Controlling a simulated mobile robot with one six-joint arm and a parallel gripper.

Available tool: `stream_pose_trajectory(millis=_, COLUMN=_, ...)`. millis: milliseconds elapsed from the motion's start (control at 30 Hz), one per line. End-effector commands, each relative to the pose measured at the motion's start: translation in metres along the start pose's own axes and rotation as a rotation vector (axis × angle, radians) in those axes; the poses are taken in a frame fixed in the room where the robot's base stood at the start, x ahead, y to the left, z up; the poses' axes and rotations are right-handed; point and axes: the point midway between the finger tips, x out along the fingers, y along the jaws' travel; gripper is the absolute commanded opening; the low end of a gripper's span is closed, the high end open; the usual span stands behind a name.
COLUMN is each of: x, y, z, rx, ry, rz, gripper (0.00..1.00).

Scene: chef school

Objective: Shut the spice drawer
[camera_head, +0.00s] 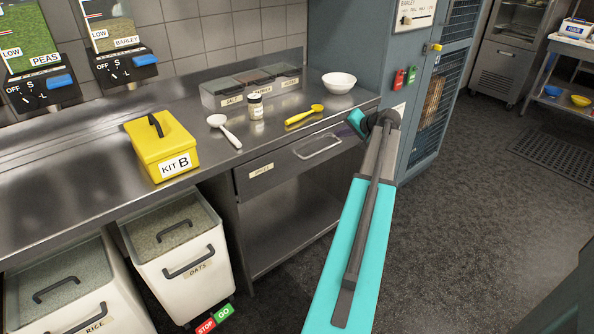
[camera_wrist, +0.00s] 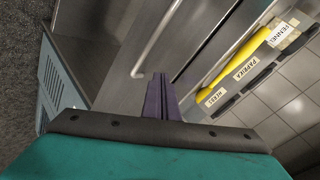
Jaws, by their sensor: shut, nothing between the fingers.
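The spice drawer (camera_head: 284,164) is a grey metal front under the counter, with a small label at its left end and a pale bar handle (camera_head: 318,146). It looks nearly flush with the counter; I cannot tell whether a small gap remains. My gripper (camera_head: 354,128) is at the drawer's right end, near the counter edge, its fingers partly hidden by the arm. In the wrist view, my dark purple fingers (camera_wrist: 160,90) are together and empty. The handle (camera_wrist: 160,38) shows just beyond them, and I cannot tell whether they touch the metal front.
On the counter (camera_head: 90,160) stand a yellow box (camera_head: 163,150), a white spoon (camera_head: 224,131), a jar (camera_head: 255,106), a yellow spoon (camera_head: 304,116) and a white bowl (camera_head: 339,83). Oats (camera_head: 180,262) and rice (camera_head: 75,290) bins stand below at left.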

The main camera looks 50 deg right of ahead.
Motion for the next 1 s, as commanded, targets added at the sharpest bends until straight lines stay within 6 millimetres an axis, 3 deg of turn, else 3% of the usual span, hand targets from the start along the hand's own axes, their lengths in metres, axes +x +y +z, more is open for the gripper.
stream_pose_trajectory(millis=33, x=-0.001, y=-0.001, z=0.019, rx=0.009, ry=-0.007, rz=-0.042, gripper=0.00)
stream_pose_trajectory(millis=200, x=-0.003, y=-0.011, z=0.061, rx=0.041, ry=-0.015, rz=-0.186, gripper=0.00)
stream_pose_trajectory(millis=567, x=-0.022, y=-0.018, z=0.136, rx=0.158, ry=0.014, rz=-0.458, gripper=0.00)
stream_pose_trajectory(millis=833, x=-0.042, y=-0.004, z=0.184, rx=0.304, ry=0.059, rz=-0.612, gripper=0.00)
stream_pose_trajectory(millis=1000, x=-0.046, y=0.016, z=0.210, rx=0.404, ry=0.074, rz=-0.655, gripper=0.00)
